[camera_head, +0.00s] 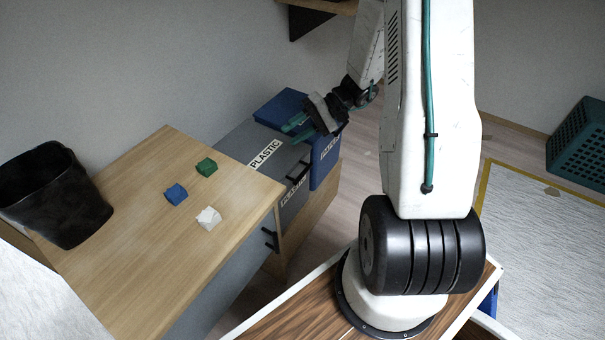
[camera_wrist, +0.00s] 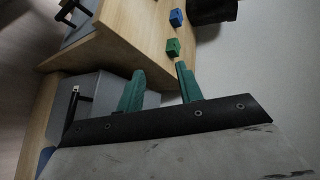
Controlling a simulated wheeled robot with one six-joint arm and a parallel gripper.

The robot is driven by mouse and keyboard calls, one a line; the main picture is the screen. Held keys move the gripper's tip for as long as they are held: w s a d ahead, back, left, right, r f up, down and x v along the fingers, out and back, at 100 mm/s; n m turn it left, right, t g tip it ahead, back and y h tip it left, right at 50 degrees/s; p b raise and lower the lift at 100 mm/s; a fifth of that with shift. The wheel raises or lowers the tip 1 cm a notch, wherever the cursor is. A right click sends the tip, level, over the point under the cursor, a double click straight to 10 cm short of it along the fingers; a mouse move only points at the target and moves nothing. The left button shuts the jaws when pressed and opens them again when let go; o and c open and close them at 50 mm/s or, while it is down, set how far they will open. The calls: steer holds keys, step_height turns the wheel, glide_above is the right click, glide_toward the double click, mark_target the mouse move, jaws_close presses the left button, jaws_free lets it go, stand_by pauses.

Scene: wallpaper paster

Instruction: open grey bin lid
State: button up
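The grey bin (camera_head: 236,143) has a closed lid with a "PLASTIC" label on top and stands between the wooden desk and the blue bin. Its dark handle (camera_head: 298,172) is on the front side. In the wrist view the grey bin lid (camera_wrist: 112,92) and a dark handle (camera_wrist: 72,108) show to the left of my fingers. My gripper (camera_head: 292,132) is above the grey bin, near its border with the blue bin. Its two green fingers (camera_wrist: 158,80) are apart with nothing between them. The gripper is apart from the handle.
The blue bin (camera_head: 325,160) stands just beyond the grey one. The wooden desk (camera_head: 150,215) holds a black bucket (camera_head: 52,195), a green block (camera_head: 207,167), a blue block (camera_head: 175,194) and a white block (camera_head: 209,218). A teal crate (camera_head: 580,145) is at far right. Floor before the bins is clear.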

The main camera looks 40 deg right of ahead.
steer(key=d+f+m+t, duration=0.3)
steer(key=d+f+t, duration=0.3)
steer(key=f, duration=0.7)
steer(key=m+t+h, duration=0.2)
steer(key=m, duration=0.1)
glide_toward(303, 172)
steer(key=w+a+f, duration=0.2)
steer(key=x, duration=0.7)
steer(key=shift+w+r, duration=0.1)
steer(key=shift+r, duration=0.15)
jaws_close()
